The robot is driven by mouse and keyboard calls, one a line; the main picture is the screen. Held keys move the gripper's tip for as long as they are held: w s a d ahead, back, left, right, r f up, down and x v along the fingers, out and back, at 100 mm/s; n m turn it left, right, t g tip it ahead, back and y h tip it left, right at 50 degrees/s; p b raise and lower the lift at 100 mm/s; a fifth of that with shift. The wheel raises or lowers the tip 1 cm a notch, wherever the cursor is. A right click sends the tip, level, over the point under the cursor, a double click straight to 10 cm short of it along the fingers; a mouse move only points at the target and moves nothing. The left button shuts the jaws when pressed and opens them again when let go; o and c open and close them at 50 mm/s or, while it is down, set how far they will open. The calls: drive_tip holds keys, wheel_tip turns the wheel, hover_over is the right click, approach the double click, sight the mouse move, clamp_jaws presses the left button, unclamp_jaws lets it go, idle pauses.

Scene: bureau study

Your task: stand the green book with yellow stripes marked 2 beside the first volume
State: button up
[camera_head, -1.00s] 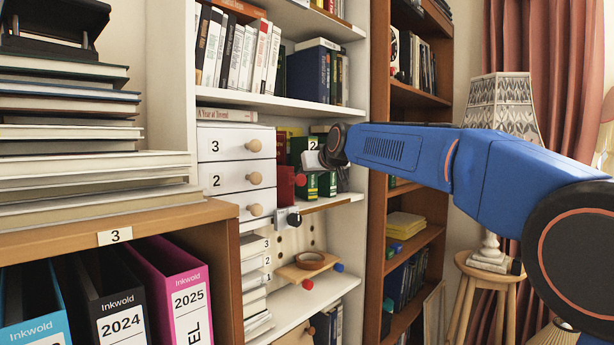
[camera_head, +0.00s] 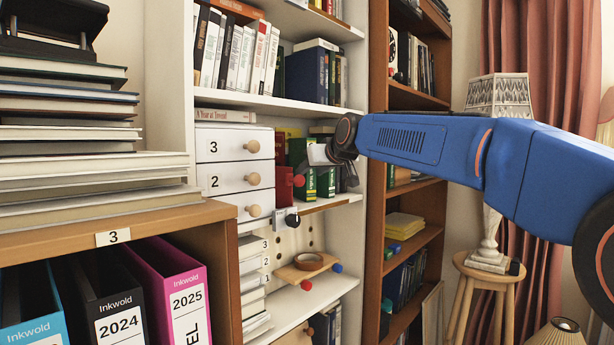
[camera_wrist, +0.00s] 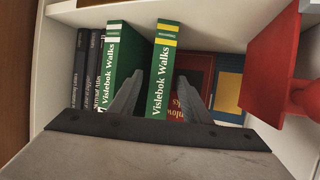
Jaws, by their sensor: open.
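The green book with yellow stripes (camera_wrist: 164,70) stands upright on a shelf in the wrist view, titled Vislebok Walks. A matching green book with white stripes (camera_wrist: 117,60) stands to its left, with a gap between them. I see no number on either spine. My gripper (camera_wrist: 158,95) is open, its fingers reaching toward the shelf on either side of the yellow-striped book. I cannot tell whether they touch it. In the head view my gripper (camera_head: 318,155) is in front of the green books (camera_head: 326,183) and hides their upper parts.
A red block with a knob (camera_wrist: 275,60) is close on the right in the wrist view. Dark books (camera_wrist: 88,70) stand at the left; a red book (camera_wrist: 195,75) is behind. Numbered white drawers (camera_head: 222,145) are beside the green books in the head view.

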drive_tip(key=v, duration=0.7)
drive_tip(key=shift+s, duration=0.1)
drive_tip(key=s+d+f+m+g+h, duration=0.3)
drive_tip(key=s+d+f+h, duration=0.1)
drive_tip(key=s+d+f, duration=1.65)
drive_tip(key=s+d+f+m+g+h, duration=0.1)
drive_tip(key=s+d+f, duration=0.4)
drive_tip(key=s+f, duration=0.6)
drive_tip(key=s+d+f+m+g+h, duration=0.1)
drive_tip(key=s+d+f, duration=0.4)
drive_tip(key=s+f, duration=0.6)
drive_tip(key=shift+s+d+f+m+g+h, duration=0.45)
drive_tip(key=shift+s+g, duration=0.3)
drive_tip(key=shift+g, duration=0.25)
